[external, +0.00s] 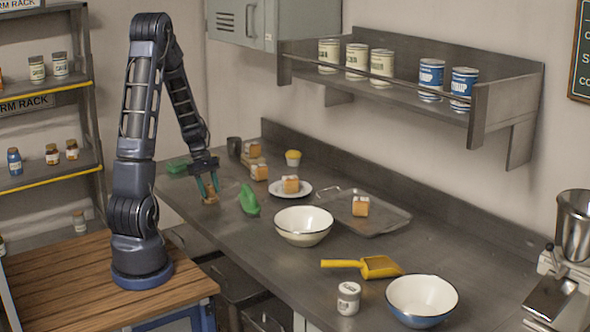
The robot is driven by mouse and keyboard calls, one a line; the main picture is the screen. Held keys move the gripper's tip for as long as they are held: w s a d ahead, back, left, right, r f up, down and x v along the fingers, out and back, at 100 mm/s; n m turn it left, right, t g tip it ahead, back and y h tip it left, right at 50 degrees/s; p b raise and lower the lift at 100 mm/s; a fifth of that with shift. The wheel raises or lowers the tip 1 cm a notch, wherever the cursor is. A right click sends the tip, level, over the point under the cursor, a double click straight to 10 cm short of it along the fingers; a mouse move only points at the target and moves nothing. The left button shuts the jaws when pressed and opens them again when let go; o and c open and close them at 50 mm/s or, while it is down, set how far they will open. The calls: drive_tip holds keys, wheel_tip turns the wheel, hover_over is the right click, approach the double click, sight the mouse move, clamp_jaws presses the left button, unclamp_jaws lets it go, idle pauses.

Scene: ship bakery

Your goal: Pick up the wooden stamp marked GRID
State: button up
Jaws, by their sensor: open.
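A small brown wooden block (210,198), which looks like a stamp, stands on the metal counter near its left edge. Any marking on it is too small to read. My gripper (208,188) points down over this block. Its fingers are apart, one on each side of the block's upper part. I cannot tell whether either finger touches it. The block rests on the counter.
Near my gripper are a green object (249,200) and orange-brown blocks (259,171). A white plate (303,193), a white bowl (304,225) and a metal tray (385,221) stand farther right. A wall shelf (400,88) hangs above the back.

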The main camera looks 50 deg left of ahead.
clamp_jaws()
drive_tip(key=shift+r, duration=0.15)
